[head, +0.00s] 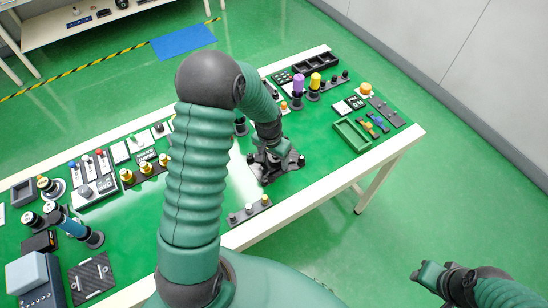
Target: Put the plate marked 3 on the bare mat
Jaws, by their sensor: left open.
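I cannot make out a plate marked 3; any markings are too small to read. A dark square plate with light marks (92,278) lies at the table's front left. I cannot tell which surface is the bare mat. My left gripper (280,150) is open, low over the middle of the green table (130,230). It is close to a dark, several-footed piece (270,172), and I cannot tell whether they touch. My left arm crosses the middle of the view and hides part of the table. My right gripper (428,274) is off the table, at the lower right.
A green tray (350,136) and a black compartment box (316,62) are at the right end. Purple (298,84) and yellow (315,81) topped posts stand nearby. A row of knobs (249,211) lies at the front edge. A blue rectangle (183,41) lies on the floor behind.

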